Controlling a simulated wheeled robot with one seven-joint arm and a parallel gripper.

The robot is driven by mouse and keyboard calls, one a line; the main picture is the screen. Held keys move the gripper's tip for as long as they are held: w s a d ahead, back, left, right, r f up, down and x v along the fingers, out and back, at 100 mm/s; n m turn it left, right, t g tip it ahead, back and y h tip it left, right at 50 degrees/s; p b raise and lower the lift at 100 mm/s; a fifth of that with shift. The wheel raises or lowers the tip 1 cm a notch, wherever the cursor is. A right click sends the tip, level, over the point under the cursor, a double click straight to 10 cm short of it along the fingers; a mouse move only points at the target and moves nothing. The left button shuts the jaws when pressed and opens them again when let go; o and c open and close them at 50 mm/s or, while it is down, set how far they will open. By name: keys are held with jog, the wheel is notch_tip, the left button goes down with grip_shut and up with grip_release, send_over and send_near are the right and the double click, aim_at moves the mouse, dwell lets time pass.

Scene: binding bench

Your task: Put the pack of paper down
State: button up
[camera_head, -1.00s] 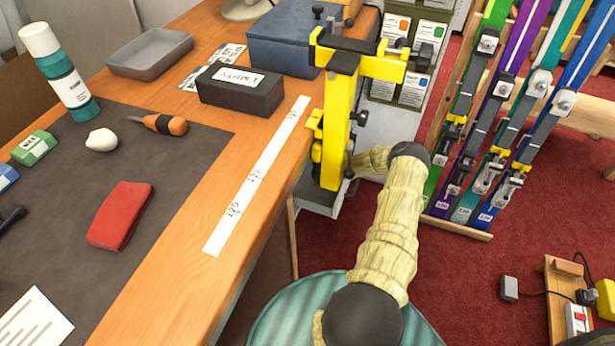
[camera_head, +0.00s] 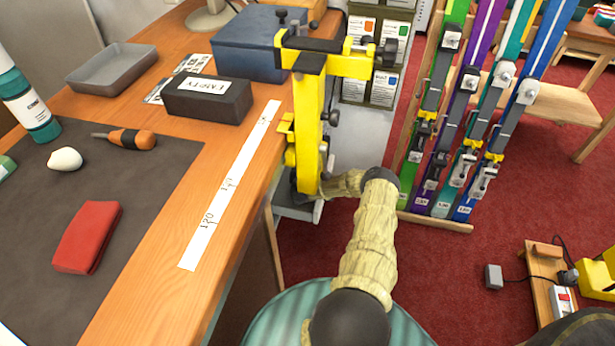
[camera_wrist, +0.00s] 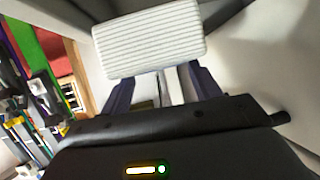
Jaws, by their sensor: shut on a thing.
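A white block with fine ribbed lines (camera_wrist: 150,40), which I take for the pack of paper, fills the upper middle of the wrist view. My gripper (camera_wrist: 163,88) is shut on it, with a dark finger at each side of its lower edge. It looks tilted, and what lies under it cannot be made out. In the head view my arm reaches behind the yellow clamp at the bench's right edge.
The yellow clamp (camera_head: 309,130) stands close to my arm. The wooden bench (camera_head: 150,290) holds a dark box labelled EMPTY (camera_head: 208,99), a blue box (camera_head: 256,48), a grey tray (camera_head: 112,68) and a red cloth (camera_head: 87,237). A rack of skis (camera_head: 436,219) stands right.

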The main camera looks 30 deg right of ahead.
jog(key=shift+f+b, duration=0.35)
jog(key=shift+f, duration=1.2)
jog(key=shift+f, duration=0.4)
jog(key=shift+f+b, duration=0.25)
jog(key=shift+b, duration=0.1)
jog(key=o, duration=1.5)
